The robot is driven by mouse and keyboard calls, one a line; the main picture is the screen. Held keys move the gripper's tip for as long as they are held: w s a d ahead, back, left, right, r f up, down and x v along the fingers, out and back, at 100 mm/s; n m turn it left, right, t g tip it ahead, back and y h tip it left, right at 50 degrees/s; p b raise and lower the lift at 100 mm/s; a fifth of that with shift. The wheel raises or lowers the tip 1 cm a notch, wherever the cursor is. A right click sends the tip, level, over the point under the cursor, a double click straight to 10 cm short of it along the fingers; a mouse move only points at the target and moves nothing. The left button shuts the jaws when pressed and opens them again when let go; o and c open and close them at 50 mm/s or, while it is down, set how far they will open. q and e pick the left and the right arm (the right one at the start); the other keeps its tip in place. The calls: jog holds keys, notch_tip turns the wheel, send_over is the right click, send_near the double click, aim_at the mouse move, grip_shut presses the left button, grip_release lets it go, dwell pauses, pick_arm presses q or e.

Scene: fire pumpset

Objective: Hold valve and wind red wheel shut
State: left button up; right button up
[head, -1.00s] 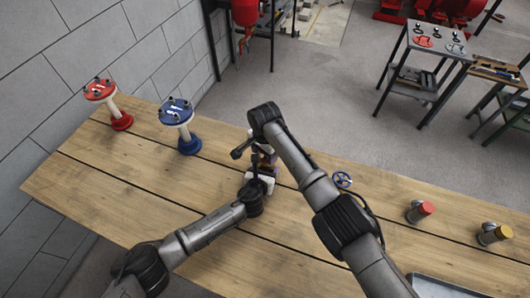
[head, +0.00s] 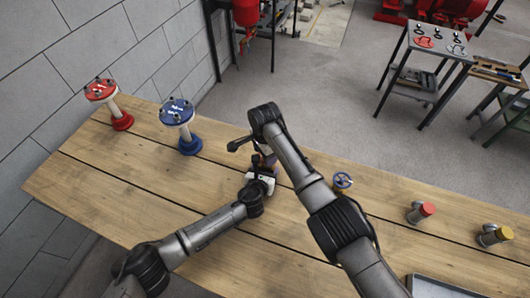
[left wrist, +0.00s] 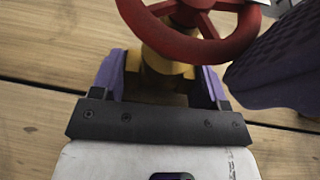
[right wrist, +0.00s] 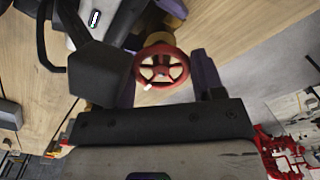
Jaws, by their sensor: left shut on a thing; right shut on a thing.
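The red wheel (left wrist: 205,38) sits on top of the brass valve (left wrist: 165,78) in the left wrist view. My left gripper (left wrist: 160,85) has its purple fingers on either side of the brass body and is shut on it. In the right wrist view the red wheel (right wrist: 162,67) lies between the fingers of my right gripper (right wrist: 168,85), which is shut on it. One purple finger of the right gripper also shows at the wheel's right in the left wrist view. In the head view both grippers meet over the bench, and my right arm hides most of the valve.
On the wooden bench (head: 110,190) stand a red flanged pipe (head: 120,119) and a blue flanged pipe (head: 188,142) at left. A blue handwheel (head: 342,181), a red-capped fitting (head: 421,212) and a yellow-capped fitting (head: 496,234) are at right. A tray (head: 440,286) lies at the front right.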

jog(key=o, duration=0.9)
jog(key=shift+o, duration=0.2)
notch_tip(320, 180, up, 12)
pick_arm(q)
jog(key=o, duration=1.4)
